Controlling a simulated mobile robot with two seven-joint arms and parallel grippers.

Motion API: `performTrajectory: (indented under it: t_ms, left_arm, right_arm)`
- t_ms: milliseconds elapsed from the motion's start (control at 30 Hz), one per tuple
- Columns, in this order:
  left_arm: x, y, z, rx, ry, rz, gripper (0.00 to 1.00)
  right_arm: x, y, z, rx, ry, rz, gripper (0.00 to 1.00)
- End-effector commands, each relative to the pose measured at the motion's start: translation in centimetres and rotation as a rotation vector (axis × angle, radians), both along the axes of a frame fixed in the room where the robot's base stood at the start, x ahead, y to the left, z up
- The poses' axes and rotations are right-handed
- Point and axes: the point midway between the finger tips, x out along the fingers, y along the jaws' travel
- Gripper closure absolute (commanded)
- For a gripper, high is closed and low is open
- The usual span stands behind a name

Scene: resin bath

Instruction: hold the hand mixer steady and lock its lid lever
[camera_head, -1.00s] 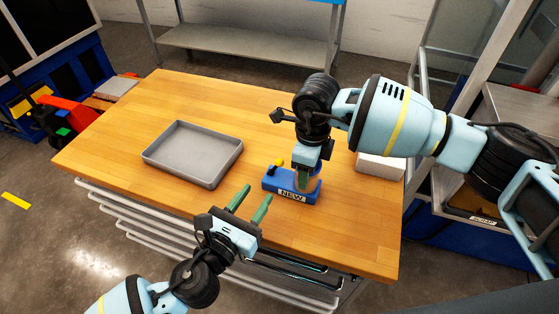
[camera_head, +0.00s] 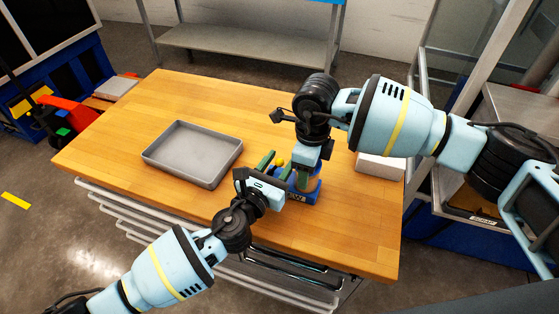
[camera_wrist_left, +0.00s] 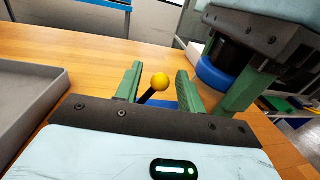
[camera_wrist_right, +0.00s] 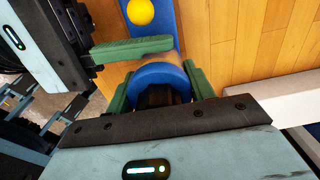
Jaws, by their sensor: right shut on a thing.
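The hand mixer has a blue base (camera_head: 312,196) and a round blue body (camera_wrist_right: 160,75), and stands on the wooden workbench. Its lid lever ends in a yellow knob (camera_head: 280,162); the knob also shows in the left wrist view (camera_wrist_left: 160,81) on a black stem. My right gripper (camera_head: 307,179) comes from above and is shut on the mixer body, one finger on each side. My left gripper (camera_head: 276,164) is open, low beside the mixer, with the knob between its fingers but apart from both. It hides much of the base and its label.
A grey tray (camera_head: 150,158) lies on the workbench (camera_head: 115,130), left of the mixer. A white block (camera_head: 381,168) lies to the right, behind the mixer. The two grippers are very close together. The bench's front right is clear.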

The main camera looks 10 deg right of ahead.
Motion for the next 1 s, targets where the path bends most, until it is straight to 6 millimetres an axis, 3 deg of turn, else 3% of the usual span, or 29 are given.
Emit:
performTrajectory:
  t_ms: [367,700,1000]
  left_arm:
    - [0.5,-0.3,0.04,0.0,0.0,0.0,0.61]
    - [0.49,-0.27,0.02,0.0,0.0,0.0,1.0]
    - [0.31,-0.64,-0.21,0.074,-0.037,0.0,1.0]
  right_arm:
    - [0.03,0.02,0.09,0.0,-0.001,0.0,0.82]
    - [0.03,0.02,0.09,0.0,-0.001,0.0,0.82]
    - [0.03,0.01,0.1,0.0,-0.001,0.0,0.82]
